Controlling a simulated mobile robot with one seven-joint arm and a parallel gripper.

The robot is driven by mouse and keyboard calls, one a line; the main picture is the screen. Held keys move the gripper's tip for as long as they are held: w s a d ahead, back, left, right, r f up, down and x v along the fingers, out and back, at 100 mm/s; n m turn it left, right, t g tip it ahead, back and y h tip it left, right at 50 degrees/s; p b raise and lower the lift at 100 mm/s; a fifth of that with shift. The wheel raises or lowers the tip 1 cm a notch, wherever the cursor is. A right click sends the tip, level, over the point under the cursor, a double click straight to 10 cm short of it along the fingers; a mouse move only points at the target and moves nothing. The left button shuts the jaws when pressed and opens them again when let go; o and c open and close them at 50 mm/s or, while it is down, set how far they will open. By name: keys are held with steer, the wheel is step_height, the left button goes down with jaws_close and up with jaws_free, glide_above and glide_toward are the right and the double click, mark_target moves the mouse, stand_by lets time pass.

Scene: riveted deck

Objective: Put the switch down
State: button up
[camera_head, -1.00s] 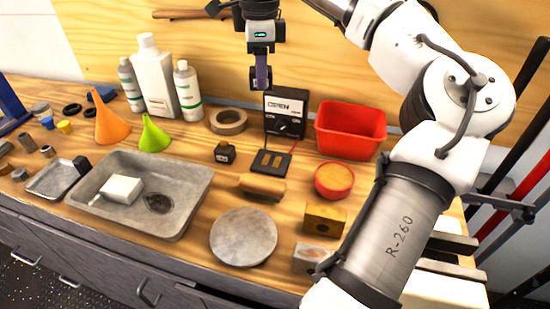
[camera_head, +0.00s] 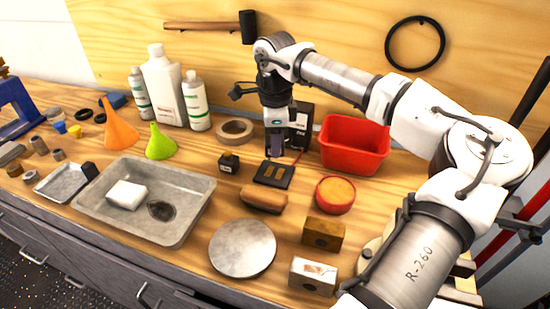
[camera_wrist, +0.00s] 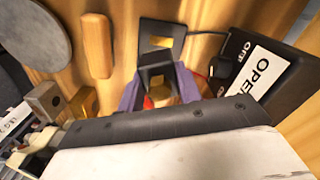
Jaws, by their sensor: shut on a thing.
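My gripper (camera_head: 276,150) points down over the bench, its purple fingers shut on a dark, squarish, hollow-looking thing that seems to be the switch (camera_wrist: 157,74). In the wrist view it sits between the fingertips (camera_wrist: 158,92), with brass and red visible near it. A flat black plate (camera_head: 260,177) with brass strips lies on the bench just below and in front of the fingertips. It also shows beyond the held thing in the wrist view (camera_wrist: 186,30). A black panel box (camera_head: 301,118) stands close behind, partly hidden by my gripper. The gap under the held thing is unclear.
A red bin (camera_head: 355,145) and a round red tin (camera_head: 335,194) stand to the right. A wooden-looking bar (camera_head: 264,198) lies in front of the plate. A small dark block (camera_head: 228,162) and a tape ring (camera_head: 235,131) are to the left, near a grey tray (camera_head: 190,205).

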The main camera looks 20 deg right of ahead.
mark_target(275, 173)
steer(key=shift+f+p, duration=0.35)
steer(key=shift+f, duration=2.8)
steer(key=shift+f, duration=0.1)
steer(key=shift+f, duration=0.15)
steer(key=o, duration=1)
step_height(275, 173, up, 12)
steer(key=shift+r+b, duration=0.2)
steer(key=shift+b, duration=0.55)
steer(key=shift+r, duration=0.1)
